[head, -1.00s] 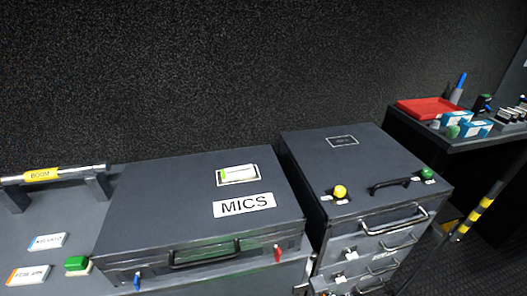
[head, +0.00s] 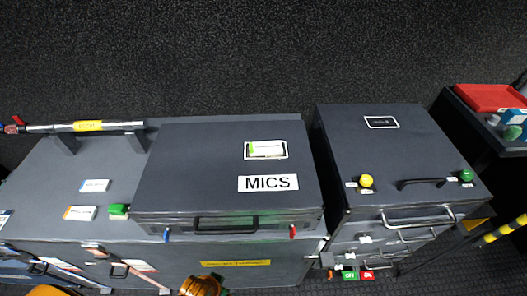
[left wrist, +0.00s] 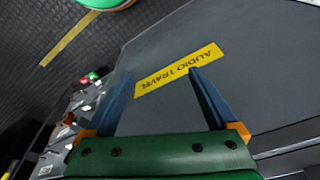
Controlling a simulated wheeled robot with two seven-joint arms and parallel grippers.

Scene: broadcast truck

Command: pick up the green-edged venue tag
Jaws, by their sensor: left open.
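The green-edged venue tag (head: 266,149) is a small white card with a green left end. It lies in a white-outlined frame on the dark lid of the MICS case (head: 185,160), just above the MICS label. My left gripper (left wrist: 160,82) is open in the left wrist view, with blue fingers and nothing between them. It faces a dark panel with a yellow AUDIO TRAVEL label (left wrist: 180,69). In the head view an orange part of my arm shows at the bottom edge, below the case and apart from the tag. My right gripper is not in view.
A blue-edged tag (head: 94,186) and an orange-edged tag (head: 80,213) lie left of the case, near a green block (head: 118,210). A boom pole (head: 88,126) lies behind them. A drawer cabinet (head: 370,150) with a yellow knob (head: 366,181) stands right.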

